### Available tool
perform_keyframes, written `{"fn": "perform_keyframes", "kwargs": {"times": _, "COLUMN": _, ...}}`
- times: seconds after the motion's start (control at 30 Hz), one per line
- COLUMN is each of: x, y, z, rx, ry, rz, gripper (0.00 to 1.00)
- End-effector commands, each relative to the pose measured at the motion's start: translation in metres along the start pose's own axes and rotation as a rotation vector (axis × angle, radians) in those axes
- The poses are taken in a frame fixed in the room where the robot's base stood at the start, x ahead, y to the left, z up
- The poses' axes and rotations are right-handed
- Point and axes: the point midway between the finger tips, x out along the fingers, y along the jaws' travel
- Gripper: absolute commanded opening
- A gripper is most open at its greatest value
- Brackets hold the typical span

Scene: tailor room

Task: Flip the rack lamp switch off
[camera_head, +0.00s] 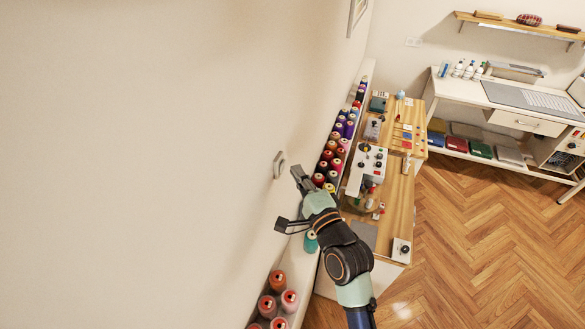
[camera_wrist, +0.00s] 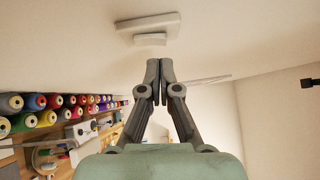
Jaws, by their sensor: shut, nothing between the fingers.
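A pale wall switch (camera_head: 279,164) is on the bare wall, just left of my gripper (camera_head: 297,174) in the head view. In the wrist view the switch plate (camera_wrist: 167,22) is at the top, with a raised rocker (camera_wrist: 150,40) on its near side. My gripper (camera_wrist: 153,65) is shut and empty, its dark fingertips together just below the rocker. A small gap shows between fingertips and rocker in the wrist view. I cannot tell whether the rocker is on or off.
A wall rack of thread spools (camera_head: 328,157) runs beside and below my gripper. A wooden workbench (camera_head: 402,191) with a sewing machine (camera_head: 366,165) stands to the right. Large cones (camera_head: 268,305) stand at the rack's near end. The wall around the switch is clear.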

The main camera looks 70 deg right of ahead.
Motion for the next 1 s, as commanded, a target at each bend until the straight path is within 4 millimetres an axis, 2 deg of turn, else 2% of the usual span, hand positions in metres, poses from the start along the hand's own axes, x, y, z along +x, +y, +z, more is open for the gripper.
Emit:
{"fn": "perform_keyframes", "kwargs": {"times": 0.17, "x": 0.011, "y": -0.001, "z": 0.011, "rx": -0.001, "ry": -0.001, "rz": 0.000, "gripper": 0.00}}
{"fn": "perform_keyframes", "kwargs": {"times": 0.5, "x": 0.012, "y": 0.000, "z": 0.012, "rx": -0.001, "ry": 0.001, "rz": -0.001, "gripper": 0.00}}
{"fn": "perform_keyframes", "kwargs": {"times": 0.8, "x": 0.019, "y": -0.012, "z": 0.019, "rx": -0.064, "ry": -0.001, "rz": 0.066, "gripper": 0.00}}
{"fn": "perform_keyframes", "kwargs": {"times": 0.83, "x": 0.018, "y": -0.004, "z": 0.018, "rx": -0.062, "ry": 0.000, "rz": 0.064, "gripper": 0.00}}
{"fn": "perform_keyframes", "kwargs": {"times": 1.0, "x": 0.018, "y": -0.003, "z": 0.019, "rx": -0.060, "ry": -0.002, "rz": 0.060, "gripper": 0.00}}
